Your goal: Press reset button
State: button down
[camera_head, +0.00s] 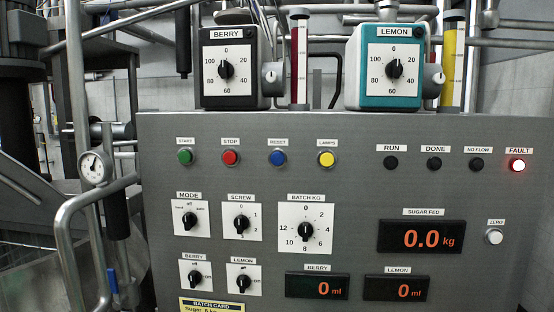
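The blue reset button (277,158) is on the grey control panel (340,185), under a small label reading RESET. It sits in the top row between the red stop button (230,157) and the yellow lamps button (326,159). The green start button (184,156) is at the left end of that row. The red FAULT lamp (517,165) is lit at the right; the RUN (391,163), DONE (434,163) and NO FLOW (477,164) lamps are dark. My gripper is not in view.
Below the buttons are the mode (189,220), screw (242,221) and batch kg (305,230) knobs. The sugar display (420,237) reads 0.0 kg. Berry (231,66) and lemon (391,68) dosing units stand above the panel. Metal pipes (80,130) and a gauge (94,167) are at left.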

aim_at(277, 158)
jog(key=k, duration=0.5)
jog(key=u, duration=1.4)
jog(key=i, duration=0.15)
jog(key=u, duration=0.15)
